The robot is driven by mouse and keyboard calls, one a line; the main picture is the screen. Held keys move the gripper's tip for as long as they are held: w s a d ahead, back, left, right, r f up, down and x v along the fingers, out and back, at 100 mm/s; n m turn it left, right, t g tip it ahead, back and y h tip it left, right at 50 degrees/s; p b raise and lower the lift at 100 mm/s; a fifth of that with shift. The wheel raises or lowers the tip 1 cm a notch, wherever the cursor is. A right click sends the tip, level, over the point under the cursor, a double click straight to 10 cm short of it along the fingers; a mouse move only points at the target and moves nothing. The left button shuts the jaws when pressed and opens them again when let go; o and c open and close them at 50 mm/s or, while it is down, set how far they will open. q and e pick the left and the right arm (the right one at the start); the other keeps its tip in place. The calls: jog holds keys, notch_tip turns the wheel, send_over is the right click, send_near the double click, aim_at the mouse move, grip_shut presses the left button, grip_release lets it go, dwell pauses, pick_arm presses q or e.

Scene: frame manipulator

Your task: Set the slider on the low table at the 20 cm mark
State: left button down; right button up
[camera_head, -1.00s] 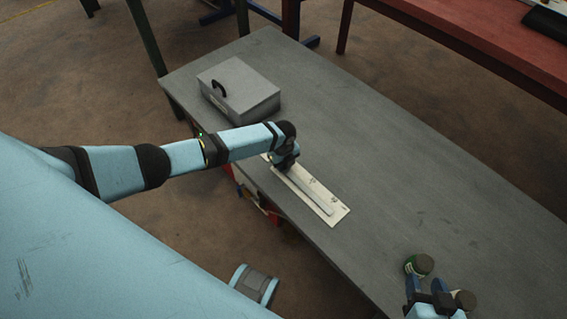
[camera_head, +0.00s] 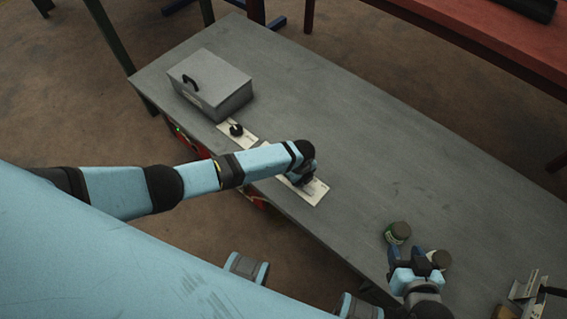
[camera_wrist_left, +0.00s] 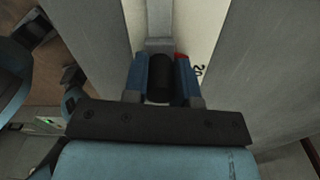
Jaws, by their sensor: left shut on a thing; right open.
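The white scale plate (camera_head: 316,190) lies along the near edge of the low grey table (camera_head: 350,165), with a grey rail along it. My left gripper (camera_head: 301,180) is low over the plate toward its right end, and its arm hides the middle. In the left wrist view, my left gripper (camera_wrist_left: 161,70) is shut on the slider's black knob (camera_wrist_left: 159,82). A red mark (camera_wrist_left: 181,56) shows by the right finger, close to the printed 20 (camera_wrist_left: 199,70); exact alignment cannot be told. My right gripper (camera_head: 415,258) is open over the table's right part.
A grey lidded box (camera_head: 210,83) stands at the table's far left. A green jar (camera_head: 398,232) and another jar (camera_head: 440,259) are by my right gripper. The middle of the table is clear.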

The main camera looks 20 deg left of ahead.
pick_arm(q)
jog(key=shift+s+d, duration=0.35)
jog(key=shift+d, duration=0.5)
jog(key=shift+s+d, duration=0.3)
jog(key=shift+d, duration=0.55)
pick_arm(e)
jog(key=shift+r, duration=0.1)
pick_arm(q)
jog(key=shift+d, duration=0.1)
jog(key=c, duration=0.9)
grip_release()
jog(key=shift+r, duration=0.1)
pick_arm(e)
jog(key=shift+r, duration=0.1)
pick_arm(q)
jog(key=shift+r+p, duration=0.3)
notch_tip(320, 180, up, 13)
jog(key=p, duration=0.3)
pick_arm(e)
jog(key=shift+s+d+r, duration=0.1)
jog(key=shift+d+r, duration=0.05)
jog(key=shift+r, duration=0.45)
jog(key=shift+r, duration=0.15)
